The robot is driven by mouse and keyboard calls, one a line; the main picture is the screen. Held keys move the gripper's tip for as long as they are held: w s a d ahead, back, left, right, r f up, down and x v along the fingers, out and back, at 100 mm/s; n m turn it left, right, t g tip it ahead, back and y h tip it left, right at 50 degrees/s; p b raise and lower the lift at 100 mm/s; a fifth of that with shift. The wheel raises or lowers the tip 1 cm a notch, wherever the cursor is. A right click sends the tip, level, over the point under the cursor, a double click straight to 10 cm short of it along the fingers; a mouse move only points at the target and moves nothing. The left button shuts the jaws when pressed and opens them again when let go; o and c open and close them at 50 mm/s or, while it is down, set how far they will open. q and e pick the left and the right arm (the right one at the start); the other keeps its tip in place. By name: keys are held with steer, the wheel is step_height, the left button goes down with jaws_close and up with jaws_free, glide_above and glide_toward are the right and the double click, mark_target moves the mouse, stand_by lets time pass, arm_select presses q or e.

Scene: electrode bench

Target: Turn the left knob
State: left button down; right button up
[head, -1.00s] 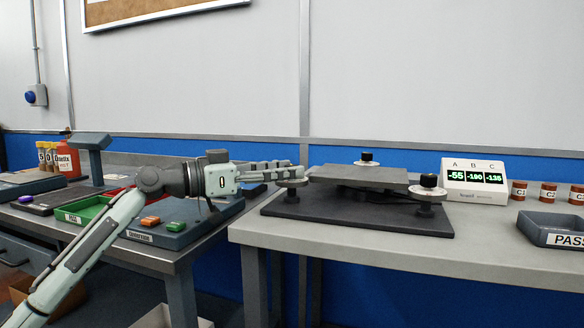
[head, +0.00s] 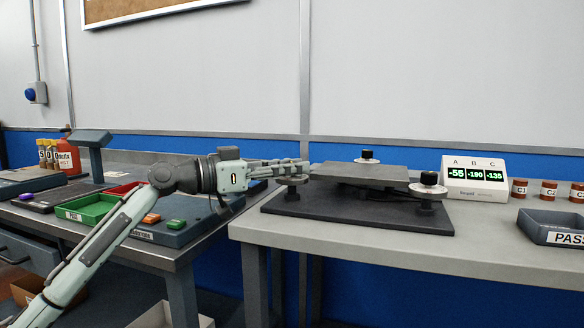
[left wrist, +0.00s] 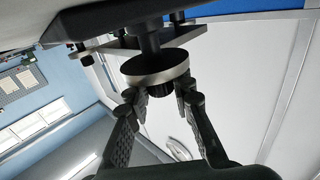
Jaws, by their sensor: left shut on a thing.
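The left knob stands at the left corner of the dark levelling plate (head: 365,175). In the head view its grey disc (head: 292,182) shows below my fingers, and its black top is hidden. My left gripper (head: 300,167) reaches in level from the left. In the left wrist view, which is upside down, the black knob top (left wrist: 157,86) sits between the two fingers of my left gripper (left wrist: 160,92), with the silver disc (left wrist: 155,66) beyond it. The gripper is shut on this knob. My right gripper is in neither view.
Two other black knobs stand at the back (head: 367,154) and right (head: 429,178) of the plate. A display (head: 475,178) reads -55, -190, -135. Small brown jars (head: 549,191) and a grey tray (head: 548,227) are at right. A green bin (head: 88,212) is on the left bench.

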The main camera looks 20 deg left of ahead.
arm_select(q)
steer(key=shift+f, duration=0.1)
steer(key=shift+m+g+h+b, duration=0.85)
steer(key=shift+m+g+h, duration=0.05)
steer(key=shift+g, duration=0.2)
steer(key=shift+m+g, duration=0.3)
steer(key=shift+g, duration=0.1)
steer(key=shift+r+m+g+h, duration=0.2)
steer(key=shift+m+g+h, duration=0.5)
steer(key=shift+g, duration=0.2)
steer(key=shift+m+g+h, duration=0.3)
steer(key=shift+m+g, duration=0.2)
steer(key=shift+g, duration=0.3)
steer(key=shift+m+g+h+p, duration=0.3)
steer(key=shift+m+g, duration=0.3)
steer(key=shift+g, duration=0.3)
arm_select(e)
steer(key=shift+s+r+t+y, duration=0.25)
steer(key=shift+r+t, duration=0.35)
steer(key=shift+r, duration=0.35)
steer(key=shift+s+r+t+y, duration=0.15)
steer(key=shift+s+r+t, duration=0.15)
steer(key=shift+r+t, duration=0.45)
arm_select(q)
steer(key=shift+f, duration=0.1)
